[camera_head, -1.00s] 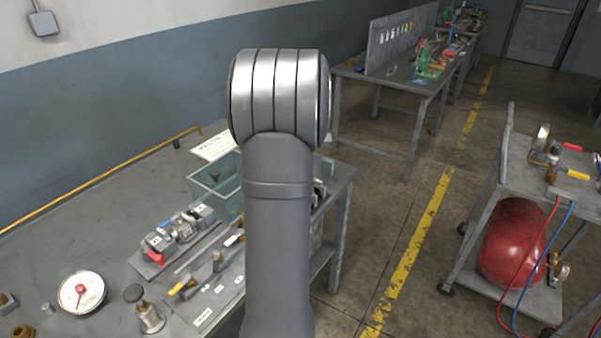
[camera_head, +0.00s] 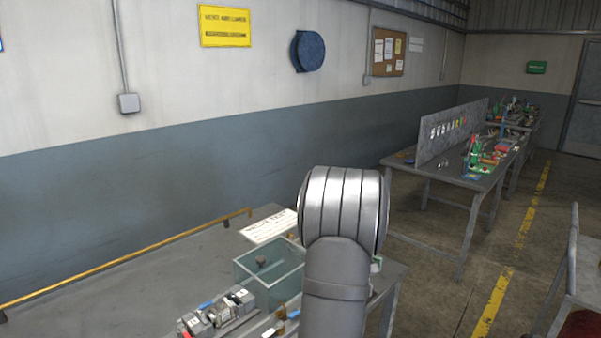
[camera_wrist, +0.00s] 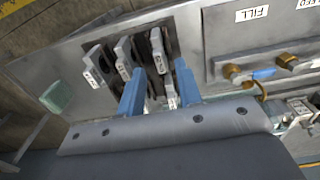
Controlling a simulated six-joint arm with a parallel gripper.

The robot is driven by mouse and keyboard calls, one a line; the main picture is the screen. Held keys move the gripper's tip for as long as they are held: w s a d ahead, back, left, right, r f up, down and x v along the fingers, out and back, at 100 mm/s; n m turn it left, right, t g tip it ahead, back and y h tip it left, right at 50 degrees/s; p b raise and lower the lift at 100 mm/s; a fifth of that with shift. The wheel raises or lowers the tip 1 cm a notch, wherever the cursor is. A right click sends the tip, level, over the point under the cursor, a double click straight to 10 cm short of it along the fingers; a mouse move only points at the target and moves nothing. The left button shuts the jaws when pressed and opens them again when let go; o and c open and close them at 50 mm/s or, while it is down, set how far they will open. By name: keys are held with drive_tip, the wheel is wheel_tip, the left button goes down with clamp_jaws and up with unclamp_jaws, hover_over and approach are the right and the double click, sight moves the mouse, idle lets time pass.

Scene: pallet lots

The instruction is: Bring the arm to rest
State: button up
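My gripper (camera_wrist: 160,90) shows in the wrist view as two blue fingers on a grey body. The fingers stand apart, with nothing visibly clamped between them. I cannot tell whether the fingers touch any handle. In the head view only a silver and grey part of my arm shows, over the bench's right end; the gripper is hidden there.
The near bench (camera_head: 120,270) carries a clear tank (camera_head: 270,275), a sign plate (camera_head: 268,227), a valve block (camera_head: 215,312) and a yellow pipe (camera_head: 130,257) along the wall. In the wrist view, a brass-and-blue valve (camera_wrist: 262,74) is right of the fingers. Another table (camera_head: 440,178) stands behind right; floor lies between.

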wheel_tip(320, 180, down, 3)
drive_tip(key=shift+r, duration=1.9)
drive_tip(key=shift+f, duration=0.1)
